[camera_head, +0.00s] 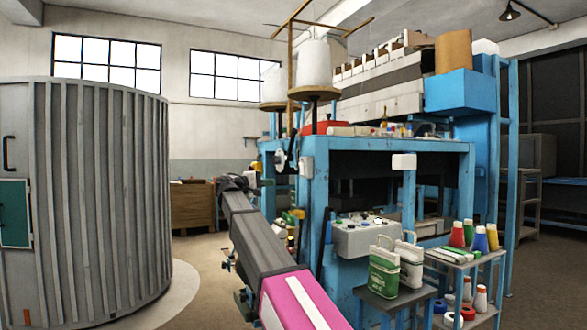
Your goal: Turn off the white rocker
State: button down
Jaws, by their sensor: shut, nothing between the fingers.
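A small white box (306,166) is on the near left post of the blue sewing table; it may carry the white rocker, but it is too small to tell, and its on or off position cannot be read. A white rounded part (281,159) with a dark piece beside it is just left of it. Another white box (404,161) is on the table's front edge. My arm reaches forward from the bottom, and my gripper (246,181) is at its far dark end, left of the post. It is shut and empty. Its fingertips are small and partly hidden, and I cannot tell whether they touch anything.
A grey control box (366,237) with several buttons is under the blue table (385,144). Green and white cans (384,272) stand on a low stand at the front. Spools (480,238) fill a small rack at right. A ribbed grey cylinder (95,200) stands left; floor between is clear.

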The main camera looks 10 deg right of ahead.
aim_at(301, 165)
jog(key=shift+h, duration=0.4)
jog(key=r, duration=0.1)
jog(key=a+r, duration=0.1)
jog(key=r, duration=0.2)
jog(key=shift+w+a+r, duration=0.15)
jog(key=shift+a, duration=0.2)
jog(key=x, duration=1.4)
jog(key=shift+d+r, duration=0.1)
jog(key=shift+d, duration=0.15)
jog(key=shift+a, duration=0.1)
